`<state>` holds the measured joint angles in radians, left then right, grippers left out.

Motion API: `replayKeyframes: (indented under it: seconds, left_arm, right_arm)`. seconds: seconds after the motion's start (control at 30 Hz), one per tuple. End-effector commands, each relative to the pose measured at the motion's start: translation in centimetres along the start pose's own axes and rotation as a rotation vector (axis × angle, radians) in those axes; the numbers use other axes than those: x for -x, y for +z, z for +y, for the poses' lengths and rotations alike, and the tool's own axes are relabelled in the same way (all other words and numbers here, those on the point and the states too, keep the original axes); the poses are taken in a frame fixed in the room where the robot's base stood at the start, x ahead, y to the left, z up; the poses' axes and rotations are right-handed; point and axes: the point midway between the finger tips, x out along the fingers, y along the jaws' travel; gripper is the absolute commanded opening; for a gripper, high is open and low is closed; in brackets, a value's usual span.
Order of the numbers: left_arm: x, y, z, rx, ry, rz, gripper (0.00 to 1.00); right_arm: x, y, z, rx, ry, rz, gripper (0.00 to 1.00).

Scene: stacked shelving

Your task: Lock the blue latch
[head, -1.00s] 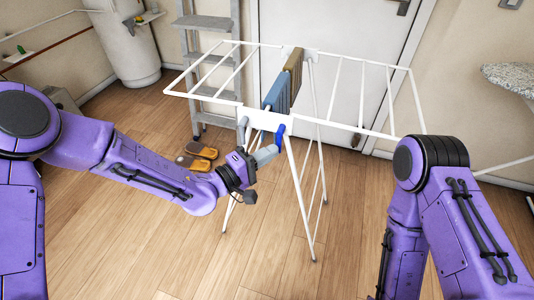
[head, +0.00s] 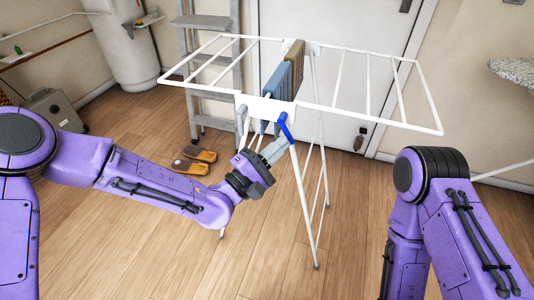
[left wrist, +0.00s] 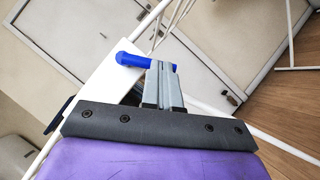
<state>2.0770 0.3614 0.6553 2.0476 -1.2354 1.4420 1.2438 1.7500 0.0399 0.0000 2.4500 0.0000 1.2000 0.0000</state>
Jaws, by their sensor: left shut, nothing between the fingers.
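The blue latch (head: 285,126) is on the near end of the white drying rack (head: 268,107), by its white centre bracket. In the head view it slants down to the right. My left gripper (head: 281,147) is shut and empty, with its fingertips just below and beside the latch. In the left wrist view the blue latch (left wrist: 133,61) lies across the picture, its right end at the tips of my shut left gripper (left wrist: 165,69). I cannot tell whether they touch. My right gripper is out of view.
Blue and tan cloths (head: 278,86) hang in the rack's middle. The rack's white wings spread left and right, with thin legs below. A grey stepladder (head: 210,75) and slippers (head: 193,160) are behind and to the left. The front wooden floor is clear.

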Motion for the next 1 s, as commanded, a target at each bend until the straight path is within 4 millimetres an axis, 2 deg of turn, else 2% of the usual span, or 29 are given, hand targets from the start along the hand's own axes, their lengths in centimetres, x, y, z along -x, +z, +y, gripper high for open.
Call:
replayKeyframes:
  seconds: [0.03,0.5,0.57,0.63,0.83,1.0]
  left_arm:
    - [0.1,-0.2,-0.9,0.036,0.024,0.000,0.00]
    - [-1.1,1.6,-1.1,0.388,0.259,0.000,0.00]
    - [-1.2,1.9,-1.1,0.424,0.282,-0.001,0.00]
    - [-1.4,2.1,-0.4,0.429,0.287,0.001,0.00]
    - [-1.2,2.1,-0.6,0.427,0.284,0.000,0.00]
    - [0.5,1.8,-1.9,0.432,0.279,-0.006,0.00]
  right_arm:
    - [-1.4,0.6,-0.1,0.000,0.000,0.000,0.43]
    - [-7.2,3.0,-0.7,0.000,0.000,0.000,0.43]
    - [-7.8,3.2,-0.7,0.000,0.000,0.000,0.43]
    - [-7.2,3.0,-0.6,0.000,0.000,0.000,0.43]
    - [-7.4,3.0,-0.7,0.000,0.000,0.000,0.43]
    - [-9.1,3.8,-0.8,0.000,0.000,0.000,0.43]
